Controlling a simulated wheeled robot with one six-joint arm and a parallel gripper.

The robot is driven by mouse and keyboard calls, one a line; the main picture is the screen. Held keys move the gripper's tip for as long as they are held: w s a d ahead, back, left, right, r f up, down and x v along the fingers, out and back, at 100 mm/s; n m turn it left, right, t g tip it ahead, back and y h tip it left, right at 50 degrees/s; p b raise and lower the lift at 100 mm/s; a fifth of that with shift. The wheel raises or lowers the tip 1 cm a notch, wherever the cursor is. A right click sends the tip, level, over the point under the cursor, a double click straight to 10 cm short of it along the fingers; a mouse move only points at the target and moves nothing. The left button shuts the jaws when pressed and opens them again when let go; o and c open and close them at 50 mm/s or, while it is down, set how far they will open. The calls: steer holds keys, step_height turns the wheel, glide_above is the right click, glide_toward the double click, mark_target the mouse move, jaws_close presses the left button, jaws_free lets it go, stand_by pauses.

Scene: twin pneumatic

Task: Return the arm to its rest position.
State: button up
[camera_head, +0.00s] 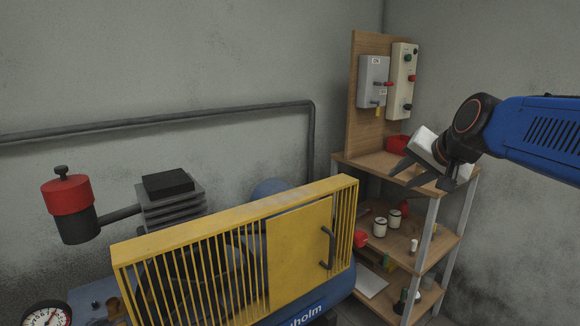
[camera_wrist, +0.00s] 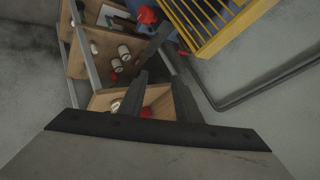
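My gripper (camera_head: 408,176) is at the right of the head view, at the end of my blue arm. It hangs in the air in front of the top of the wooden shelf unit (camera_head: 374,164), its dark fingers pointing left and down. The fingers are spread apart with nothing visible between them. In the wrist view my gripper (camera_wrist: 158,88) also shows two separated dark fingers, with the shelf unit (camera_wrist: 103,101) beyond them.
A compressor with a yellow guard (camera_head: 295,228) fills the lower middle. A board (camera_head: 353,100) with switch boxes rises behind the shelf. The shelves hold white canisters (camera_head: 380,228) and red items. A grey pipe (camera_head: 220,110) runs along the wall.

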steer(key=s+f+n+g+h, duration=0.1)
steer(key=s+f+n+g, duration=0.1)
steer(key=s+f, duration=0.9)
steer(key=s+d+f+n+g, duration=0.1)
steer(key=s+f+n, duration=0.3)
steer(key=s+f, duration=0.6)
steer(key=s+g, duration=0.1)
steer(key=s, duration=0.4)
steer(key=shift+f+g+h, duration=0.4)
steer(key=shift+d, duration=0.1)
steer(key=shift+c, duration=0.7)
